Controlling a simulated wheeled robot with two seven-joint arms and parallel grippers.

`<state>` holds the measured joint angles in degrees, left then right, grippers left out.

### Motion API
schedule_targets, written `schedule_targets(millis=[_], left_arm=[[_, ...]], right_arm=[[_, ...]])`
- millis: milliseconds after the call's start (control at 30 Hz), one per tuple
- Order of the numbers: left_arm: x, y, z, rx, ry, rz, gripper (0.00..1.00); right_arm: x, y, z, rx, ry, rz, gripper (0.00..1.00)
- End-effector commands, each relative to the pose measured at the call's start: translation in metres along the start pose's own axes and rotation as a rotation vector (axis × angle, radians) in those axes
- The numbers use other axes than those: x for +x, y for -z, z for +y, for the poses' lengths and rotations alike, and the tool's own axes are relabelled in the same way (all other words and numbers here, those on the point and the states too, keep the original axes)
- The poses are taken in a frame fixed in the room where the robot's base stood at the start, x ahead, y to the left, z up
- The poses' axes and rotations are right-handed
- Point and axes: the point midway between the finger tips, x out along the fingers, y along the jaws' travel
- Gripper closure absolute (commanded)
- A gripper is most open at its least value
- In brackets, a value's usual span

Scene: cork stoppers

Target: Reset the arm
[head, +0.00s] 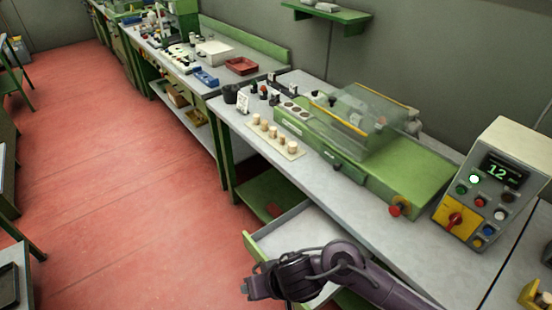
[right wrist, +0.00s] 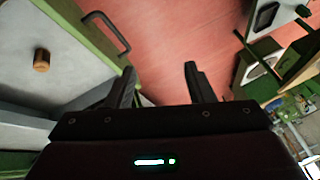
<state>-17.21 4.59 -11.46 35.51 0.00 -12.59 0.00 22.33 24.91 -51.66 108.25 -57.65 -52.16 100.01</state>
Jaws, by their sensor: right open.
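My right gripper (head: 254,284) is at the bottom of the head view, its arm coming in from the lower right, over the open drawer (head: 268,247) under the bench. In the right wrist view the two fingers of my right gripper (right wrist: 161,78) stand apart with nothing between them, and red floor shows beyond. A single cork stopper (right wrist: 41,60) lies in the drawer, clear of the fingers. Several cork stoppers (head: 291,148) stand on a pale board (head: 289,155) on the bench. My left gripper is not in view.
A green machine (head: 420,172) with a clear cover (head: 362,112) sits on the bench. A control box (head: 495,182) reading 12 stands at the right. A drawer handle (right wrist: 108,30) is left of the fingers. The red floor (head: 110,180) on the left is free.

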Motion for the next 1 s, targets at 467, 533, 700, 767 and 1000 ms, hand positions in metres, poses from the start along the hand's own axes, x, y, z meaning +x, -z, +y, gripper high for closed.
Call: schedule_targets(millis=[467, 533, 700, 767, 1000], left_arm=[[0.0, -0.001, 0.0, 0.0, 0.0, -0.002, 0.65], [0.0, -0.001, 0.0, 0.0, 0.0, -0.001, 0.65], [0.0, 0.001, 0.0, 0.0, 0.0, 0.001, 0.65], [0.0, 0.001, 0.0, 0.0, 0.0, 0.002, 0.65], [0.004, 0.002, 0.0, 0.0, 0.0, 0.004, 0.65]], right_arm=[[-0.106, 0.005, 0.081, 0.037, -0.261, 0.159, 0.52], [-0.116, -0.009, 0.097, 0.048, -0.296, 0.123, 0.52], [-0.137, -0.044, 0.13, 0.072, -0.355, 0.029, 0.52], [-0.145, -0.057, 0.139, 0.08, -0.37, -0.004, 0.52], [-0.148, -0.099, 0.167, 0.095, -0.399, -0.113, 0.52]])
